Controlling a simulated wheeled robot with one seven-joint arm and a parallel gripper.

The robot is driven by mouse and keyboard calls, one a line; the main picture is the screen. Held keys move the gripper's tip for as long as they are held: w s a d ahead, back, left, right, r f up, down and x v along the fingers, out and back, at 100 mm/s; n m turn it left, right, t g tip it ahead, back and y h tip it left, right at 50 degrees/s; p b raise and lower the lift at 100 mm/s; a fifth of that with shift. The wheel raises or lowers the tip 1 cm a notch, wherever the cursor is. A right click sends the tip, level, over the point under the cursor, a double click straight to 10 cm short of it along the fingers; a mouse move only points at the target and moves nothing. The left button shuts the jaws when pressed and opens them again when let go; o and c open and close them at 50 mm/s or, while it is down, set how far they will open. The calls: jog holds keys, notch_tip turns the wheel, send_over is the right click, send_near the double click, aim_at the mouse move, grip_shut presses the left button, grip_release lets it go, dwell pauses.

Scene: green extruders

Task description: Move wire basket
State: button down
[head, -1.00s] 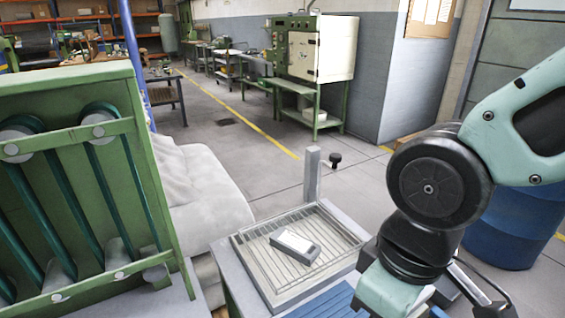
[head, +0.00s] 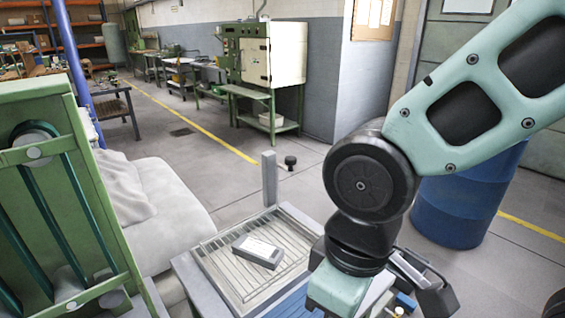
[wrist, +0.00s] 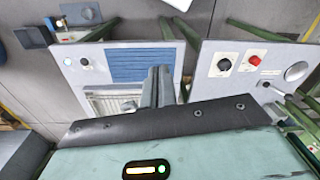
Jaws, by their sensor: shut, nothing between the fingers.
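The wire basket (head: 223,268) lies in the shallow grey-framed recess of a machine table in the head view. A small grey box with a pale top (head: 258,251) rests in it. Part of the basket (wrist: 107,103) also shows in the wrist view, left of my fingers and partly hidden by my wrist. My gripper (wrist: 160,75) is shut and empty, with its fingers over the table, near the blue ribbed panel and apart from the basket. In the head view the fingertips are hidden or out of frame below my arm.
A blue ribbed panel (wrist: 143,65) lies beside the basket. A grey post (head: 269,178) stands at the table's far corner. A green machine (head: 60,190) stands close on the left, with a white covered bulk (head: 165,205) behind. A blue barrel (head: 465,195) stands right. Open floor lies beyond.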

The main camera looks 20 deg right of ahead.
dwell(0.5)
jog(key=w+a+r+n+p, duration=0.1)
jog(key=w+r+p, duration=0.25)
jog(key=w, duration=0.45)
jog(key=w+a+r+n+y+p, duration=0.1)
jog(key=w+r+p, duration=0.25)
jog(key=w, duration=0.35)
jog(key=w+a+r+n+p, duration=0.15)
jog(key=w+p, duration=0.25)
jog(key=w, duration=0.4)
jog(key=w+d+p, duration=0.3)
jog(key=w+d, duration=0.1)
jog(key=w, duration=0.3)
jog(key=w+d+n+p, duration=0.1)
jog(key=w+d+p, duration=0.2)
jog(key=w, duration=0.4)
jog(key=w+d+f+n+p, duration=0.1)
jog(key=w+d+p, duration=0.3)
jog(key=w, duration=0.4)
jog(key=shift+d+h, duration=0.3)
jog(key=shift+d, duration=0.55)
jog(key=shift+s, duration=0.1)
jog(key=shift+f, duration=0.15)
